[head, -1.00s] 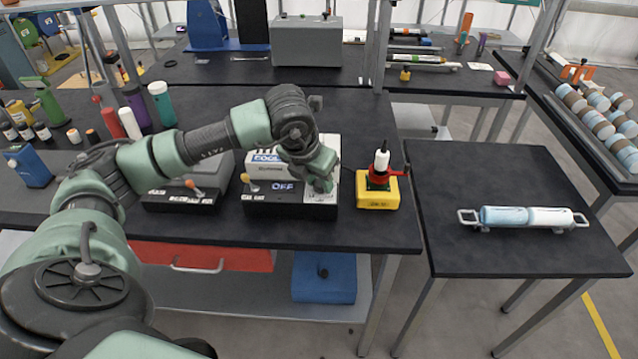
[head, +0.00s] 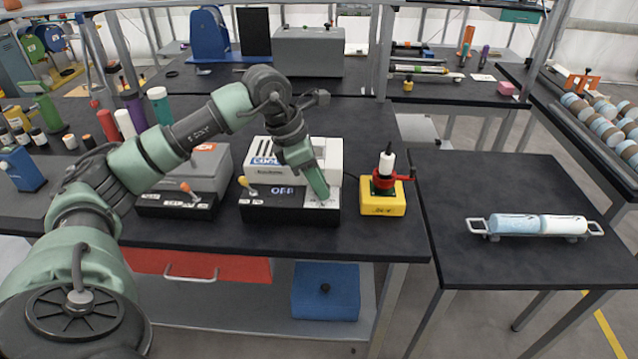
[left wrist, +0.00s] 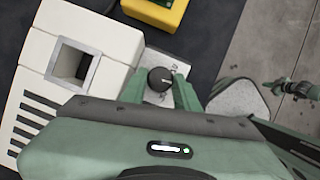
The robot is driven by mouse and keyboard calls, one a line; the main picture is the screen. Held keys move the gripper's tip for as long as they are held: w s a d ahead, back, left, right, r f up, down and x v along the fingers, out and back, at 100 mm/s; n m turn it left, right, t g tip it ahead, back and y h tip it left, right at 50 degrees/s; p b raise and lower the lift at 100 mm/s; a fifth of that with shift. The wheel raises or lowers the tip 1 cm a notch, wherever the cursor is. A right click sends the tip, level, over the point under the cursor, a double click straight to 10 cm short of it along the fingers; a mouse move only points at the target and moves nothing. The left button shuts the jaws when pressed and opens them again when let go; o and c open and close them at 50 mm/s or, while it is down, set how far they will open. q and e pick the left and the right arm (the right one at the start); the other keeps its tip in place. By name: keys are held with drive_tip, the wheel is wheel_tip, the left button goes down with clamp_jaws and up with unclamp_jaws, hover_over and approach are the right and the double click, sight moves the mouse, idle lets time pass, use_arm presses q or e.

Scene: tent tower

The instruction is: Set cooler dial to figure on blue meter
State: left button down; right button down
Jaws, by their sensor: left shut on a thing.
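The cooler (head: 268,150) is a white box with a blue "COOL" label on a black base reading "OFF". An orange-tipped lever (head: 246,184) is at the base's left. My left gripper (head: 322,197) points down at the base's right end. In the left wrist view, the dark round dial (left wrist: 160,78) sits on a pale marked plate between my left fingertips, which are shut on it. The dial's marks are too small to read. A blue device (head: 24,168) stands at the far left; I cannot tell if it is the blue meter, and no figure is readable. My right gripper is not in view.
A yellow box (head: 384,203) with a red clamp and white bottle stands close right of the cooler. A grey lever-fitted machine (head: 200,170) stands to its left. Several bottles stand farther left. A side table (head: 500,190) holds a blue and white cylinder rack (head: 535,224).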

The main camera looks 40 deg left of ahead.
use_arm(q)
drive_tip(key=shift+a+m, duration=0.1)
drive_tip(key=shift+m, duration=0.5)
drive_tip(key=c, duration=1.1)
unclamp_jaws()
drive_tip(key=shift+o, duration=0.2)
drive_tip(key=shift+r, duration=0.1)
